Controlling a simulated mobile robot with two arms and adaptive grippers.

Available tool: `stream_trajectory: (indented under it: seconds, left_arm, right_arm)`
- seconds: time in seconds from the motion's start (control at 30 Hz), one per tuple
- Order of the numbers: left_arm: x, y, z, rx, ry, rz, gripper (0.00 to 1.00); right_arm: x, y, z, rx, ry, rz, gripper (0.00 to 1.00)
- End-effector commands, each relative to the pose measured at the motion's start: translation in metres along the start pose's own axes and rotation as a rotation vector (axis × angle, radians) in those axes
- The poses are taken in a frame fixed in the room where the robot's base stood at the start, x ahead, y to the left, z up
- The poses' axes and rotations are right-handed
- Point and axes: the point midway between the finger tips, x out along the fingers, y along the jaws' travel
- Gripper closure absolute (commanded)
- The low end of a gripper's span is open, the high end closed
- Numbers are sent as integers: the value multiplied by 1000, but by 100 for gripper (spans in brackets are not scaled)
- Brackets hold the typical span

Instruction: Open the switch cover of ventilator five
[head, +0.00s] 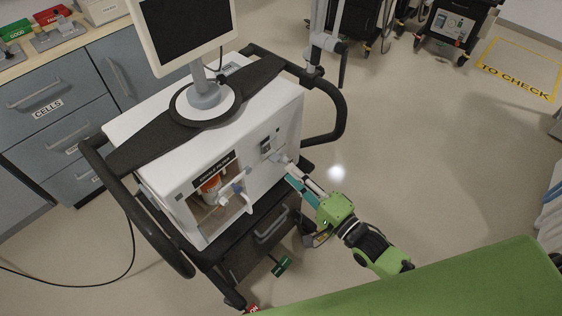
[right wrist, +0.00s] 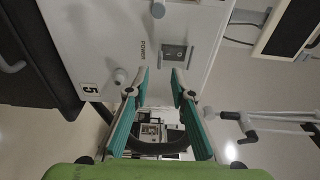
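The ventilator (head: 150,130) is a white box on a black cart, with a screen above it. The right wrist view shows a "5" label (right wrist: 88,88) on its white panel. The power switch (right wrist: 174,52) sits in a grey frame beside the word POWER; it also shows on the ventilator's right part in the head view (head: 265,146). I cannot tell whether a clear cover lies over it. My right gripper (right wrist: 161,75) is open and empty, its two fingertips apart just short of the switch; it also shows in the head view (head: 285,168). My left gripper is not in view.
White knobs (right wrist: 121,76) stick out of the panel near the fingers. An open filter bay (head: 213,190) is left of the switch. A black handle rail (head: 335,125) curves around the cart. Drawers (head: 60,100) stand at left.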

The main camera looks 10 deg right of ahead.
Motion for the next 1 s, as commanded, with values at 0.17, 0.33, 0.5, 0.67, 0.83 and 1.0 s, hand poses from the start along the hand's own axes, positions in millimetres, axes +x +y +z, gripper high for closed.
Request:
stream_trajectory:
  seconds: [0.17, 0.33, 0.5, 0.67, 0.83, 1.0]
  left_arm:
    - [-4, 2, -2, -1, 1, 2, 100]
    - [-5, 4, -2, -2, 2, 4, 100]
    - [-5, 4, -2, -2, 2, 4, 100]
    - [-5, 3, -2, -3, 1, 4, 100]
    - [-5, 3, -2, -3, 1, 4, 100]
    - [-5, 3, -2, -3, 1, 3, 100]
  right_arm:
    - [34, -2, 0, -1, 0, -2, 78]
    - [52, 0, 0, -2, 0, 0, 78]
    - [57, 0, 0, -1, 0, 1, 78]
    - [57, 0, 0, -1, 0, 1, 78]
    - [57, 0, 0, -1, 0, 1, 100]
    - [57, 0, 0, -1, 0, 2, 100]
